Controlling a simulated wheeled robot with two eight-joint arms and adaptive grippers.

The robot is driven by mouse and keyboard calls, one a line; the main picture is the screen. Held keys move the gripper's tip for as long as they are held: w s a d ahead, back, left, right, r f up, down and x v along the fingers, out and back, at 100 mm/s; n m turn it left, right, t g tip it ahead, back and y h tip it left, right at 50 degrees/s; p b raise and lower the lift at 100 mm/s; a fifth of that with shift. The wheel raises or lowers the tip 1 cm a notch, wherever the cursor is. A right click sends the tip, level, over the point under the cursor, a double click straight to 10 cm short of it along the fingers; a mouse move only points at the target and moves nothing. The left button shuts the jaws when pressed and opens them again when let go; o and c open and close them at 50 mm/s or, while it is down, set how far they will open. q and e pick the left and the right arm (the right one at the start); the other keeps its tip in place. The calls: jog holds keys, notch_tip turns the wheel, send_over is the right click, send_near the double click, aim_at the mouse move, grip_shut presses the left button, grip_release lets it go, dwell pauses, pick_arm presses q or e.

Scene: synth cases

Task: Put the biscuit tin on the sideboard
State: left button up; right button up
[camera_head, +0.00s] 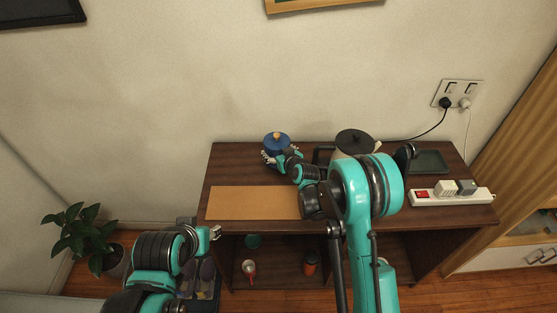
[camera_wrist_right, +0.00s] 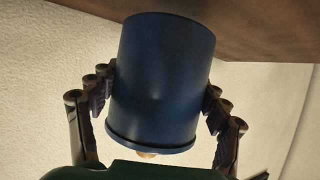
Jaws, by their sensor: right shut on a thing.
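The biscuit tin (camera_head: 277,146) is a blue cylinder with a light wooden knob on its lid, at the back of the dark brown sideboard (camera_head: 235,171). My right gripper (camera_head: 279,157) is shut on the tin. In the right wrist view the tin (camera_wrist_right: 162,85) sits between the fingers of the right gripper (camera_wrist_right: 160,100), with its base against the brown wood in the picture. I cannot tell whether the base touches the top. My left gripper (camera_head: 215,232) is low at the sideboard's front left, apart from the tin; its fingers are too small to read.
A tan mat (camera_head: 250,203) lies at the front left of the top. A kettle (camera_head: 354,143) with a black lid stands behind my right arm. A dark tray (camera_head: 432,161) and white power strip (camera_head: 435,197) are right. A plant (camera_head: 80,232) stands left.

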notch_tip(320, 180, down, 2)
jog(key=shift+f+b, duration=0.25)
jog(key=shift+b, duration=0.15)
jog(key=shift+f, duration=0.4)
jog(key=shift+f, duration=0.1)
jog(key=o, duration=1.5)
